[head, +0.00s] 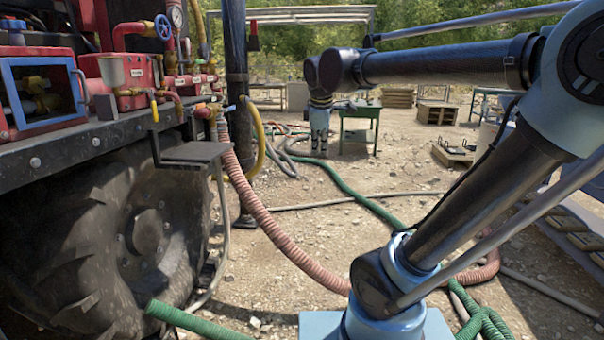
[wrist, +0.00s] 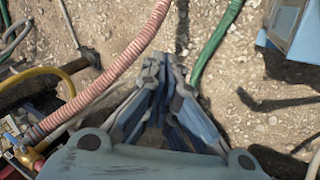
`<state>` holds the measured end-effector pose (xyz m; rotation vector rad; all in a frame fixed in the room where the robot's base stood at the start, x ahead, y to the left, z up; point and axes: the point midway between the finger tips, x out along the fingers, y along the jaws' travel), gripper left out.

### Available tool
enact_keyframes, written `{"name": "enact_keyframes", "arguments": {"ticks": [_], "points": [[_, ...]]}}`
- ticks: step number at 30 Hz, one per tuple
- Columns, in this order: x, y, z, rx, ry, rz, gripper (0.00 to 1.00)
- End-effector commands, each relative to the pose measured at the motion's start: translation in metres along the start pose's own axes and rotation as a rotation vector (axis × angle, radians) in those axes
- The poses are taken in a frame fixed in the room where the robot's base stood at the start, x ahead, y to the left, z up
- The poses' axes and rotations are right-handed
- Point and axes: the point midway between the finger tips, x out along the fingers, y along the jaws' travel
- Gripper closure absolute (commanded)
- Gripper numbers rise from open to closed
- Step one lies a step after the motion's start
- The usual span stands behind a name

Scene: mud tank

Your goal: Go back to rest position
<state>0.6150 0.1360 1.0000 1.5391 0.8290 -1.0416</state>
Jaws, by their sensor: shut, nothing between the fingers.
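My gripper (wrist: 166,70) points down over gravelly ground in the wrist view, its fingers close together with nothing held. In the head view my gripper (head: 319,145) hangs from the far end of my arm, which folds out from the right side and reaches toward the middle of the picture. The fingertips are small there and appear free of any object.
A red machine (head: 140,70) with pipes, a gauge and a large tyre (head: 130,235) fills the left. A dark post (head: 236,90) stands beside it. A pink hose (head: 262,215) and a green hose (head: 350,190) cross the gravel. A green table (head: 360,112) stands behind my gripper.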

Motion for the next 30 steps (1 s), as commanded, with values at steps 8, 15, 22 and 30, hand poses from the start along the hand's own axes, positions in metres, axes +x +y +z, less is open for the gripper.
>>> {"name": "enact_keyframes", "arguments": {"ticks": [8,15,22,30], "points": [[0.064,-0.086,0.104,0.568,-0.063,-0.071,1.0],[0.117,-0.17,0.161,1.033,-0.118,-0.117,1.0],[0.147,-0.219,0.183,1.294,-0.15,-0.139,1.0],[0.152,-0.226,0.186,1.338,-0.156,-0.143,1.0]]}}
